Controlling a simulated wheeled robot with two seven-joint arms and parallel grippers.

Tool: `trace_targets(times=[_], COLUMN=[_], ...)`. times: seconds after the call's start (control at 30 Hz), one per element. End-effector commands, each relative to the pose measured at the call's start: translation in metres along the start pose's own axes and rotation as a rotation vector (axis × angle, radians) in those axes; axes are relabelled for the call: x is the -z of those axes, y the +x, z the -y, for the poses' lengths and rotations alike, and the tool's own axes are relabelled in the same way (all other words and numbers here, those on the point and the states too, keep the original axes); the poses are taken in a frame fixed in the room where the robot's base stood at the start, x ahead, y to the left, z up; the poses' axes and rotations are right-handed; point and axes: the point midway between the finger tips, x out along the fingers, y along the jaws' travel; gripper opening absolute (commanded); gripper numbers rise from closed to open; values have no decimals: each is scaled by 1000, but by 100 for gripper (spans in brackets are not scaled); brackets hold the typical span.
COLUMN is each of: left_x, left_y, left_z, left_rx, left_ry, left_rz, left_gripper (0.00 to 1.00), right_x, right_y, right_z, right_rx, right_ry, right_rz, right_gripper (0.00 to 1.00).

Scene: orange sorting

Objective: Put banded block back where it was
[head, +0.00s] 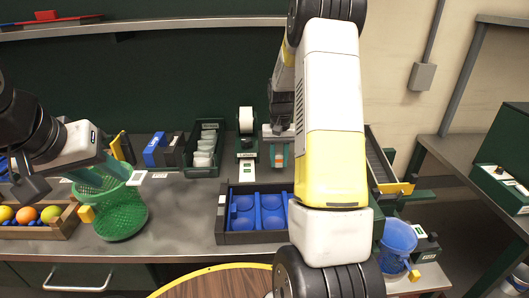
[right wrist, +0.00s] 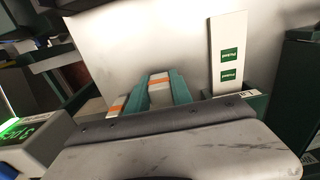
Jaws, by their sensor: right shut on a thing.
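A white block with an orange band (right wrist: 159,83) sits between the two teal fingers of my right gripper (right wrist: 162,88) in the right wrist view. The gripper is shut on it. In the head view my right gripper (head: 279,158) is at the back of the bench, right of a label printer-like device, with a bit of orange between its fingers. A second white piece with an orange band (right wrist: 116,106) shows just left of the fingers in the wrist view. My left gripper (head: 118,170) is at the rim of a green mesh basket (head: 122,218); its grip is unclear.
A dark tray with blue inserts (head: 222,226) lies in front of my right gripper. A green bin (head: 190,160) of white packets stands left of the device (head: 246,146). A fruit crate (head: 62,230) is at left, a blue bucket (head: 398,240) at right. A white labelled panel (right wrist: 228,55) stands beside the fingers.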

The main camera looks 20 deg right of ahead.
Motion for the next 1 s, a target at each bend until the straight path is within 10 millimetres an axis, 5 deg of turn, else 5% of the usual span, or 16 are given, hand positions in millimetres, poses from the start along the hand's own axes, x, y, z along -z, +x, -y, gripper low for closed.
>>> trace_targets(times=[1.0], left_x=[0], left_y=[0], left_z=[0], left_rx=[0], left_ry=[0], left_rz=[0], left_gripper=[36], right_x=[0], right_y=[12], right_z=[0], right_rx=[0], right_ry=[0], right_rz=[-1], right_gripper=[0])
